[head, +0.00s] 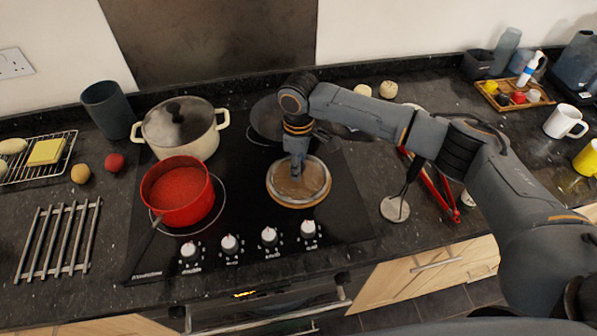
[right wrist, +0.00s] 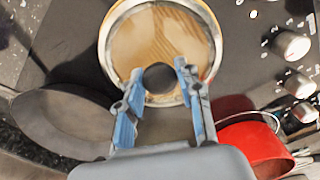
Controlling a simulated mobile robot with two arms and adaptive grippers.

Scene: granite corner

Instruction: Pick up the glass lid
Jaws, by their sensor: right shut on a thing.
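The glass lid (head: 312,188) is round, with a pale metal rim and a brownish look through the glass. In the head view it is over the front right part of the black hob; I cannot tell whether it rests there or hangs just above. My right gripper (head: 297,170) points down at its middle. In the right wrist view the lid (right wrist: 150,35) shows large, and its dark round knob (right wrist: 159,78) sits between the two blue-grey fingertips of the right gripper (right wrist: 158,72), which are shut on it. My left gripper is in neither view.
A red pot (head: 178,192) with red contents stands left of the lid. Behind it is a cream pot (head: 198,145) with its own lid. A dark pan (head: 264,122) lies behind my gripper. Hob knobs (head: 269,236) line the front. Red-handled tongs (head: 436,187) lie to the right.

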